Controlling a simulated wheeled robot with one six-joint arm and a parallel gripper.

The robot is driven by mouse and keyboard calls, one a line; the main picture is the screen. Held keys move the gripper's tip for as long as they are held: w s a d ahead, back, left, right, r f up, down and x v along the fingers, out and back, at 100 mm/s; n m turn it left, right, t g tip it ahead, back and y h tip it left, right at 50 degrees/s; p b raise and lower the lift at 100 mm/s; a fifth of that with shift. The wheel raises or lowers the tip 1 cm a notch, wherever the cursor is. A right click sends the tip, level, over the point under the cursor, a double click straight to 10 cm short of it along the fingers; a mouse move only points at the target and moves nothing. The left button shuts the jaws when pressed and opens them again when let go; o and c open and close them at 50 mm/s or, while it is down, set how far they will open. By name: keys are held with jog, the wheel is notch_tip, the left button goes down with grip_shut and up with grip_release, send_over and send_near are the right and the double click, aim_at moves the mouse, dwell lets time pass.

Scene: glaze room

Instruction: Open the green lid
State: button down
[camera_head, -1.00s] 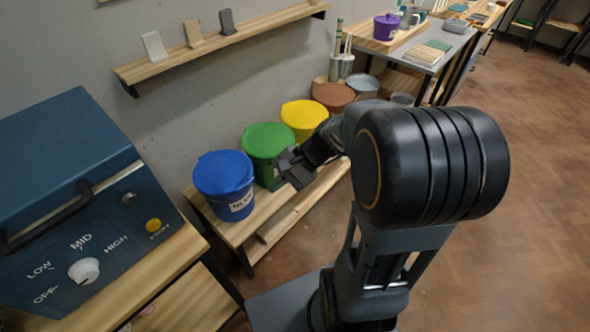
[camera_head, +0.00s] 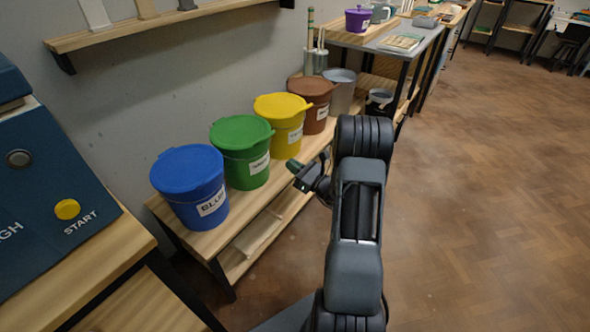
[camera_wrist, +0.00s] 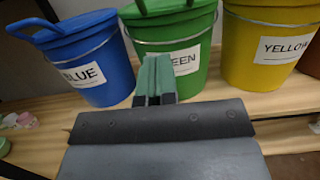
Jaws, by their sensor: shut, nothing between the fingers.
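The green bucket (camera_head: 247,168) stands on a wooden bench between the blue and yellow buckets. Its green lid (camera_head: 241,131) sits on top, closed. In the wrist view the gripper (camera_wrist: 155,70) points at the bucket's label; I cannot tell the exact gap.
The blue bucket (camera_head: 200,205) and yellow bucket (camera_head: 284,136) stand close on either side, both lidded. A brown bucket (camera_head: 316,115) and a grey bucket (camera_head: 341,95) stand farther along. A kiln-like box (camera_head: 50,215) is at the left. The floor (camera_head: 480,200) at right is clear.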

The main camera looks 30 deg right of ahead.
jog(key=w+a+r+b, duration=0.1)
jog(key=w+a+r, duration=0.2)
jog(key=w, duration=0.4)
jog(key=shift+w+a+r, duration=0.15)
jog(key=shift+a+r, duration=0.05)
jog(key=shift+r, duration=0.55)
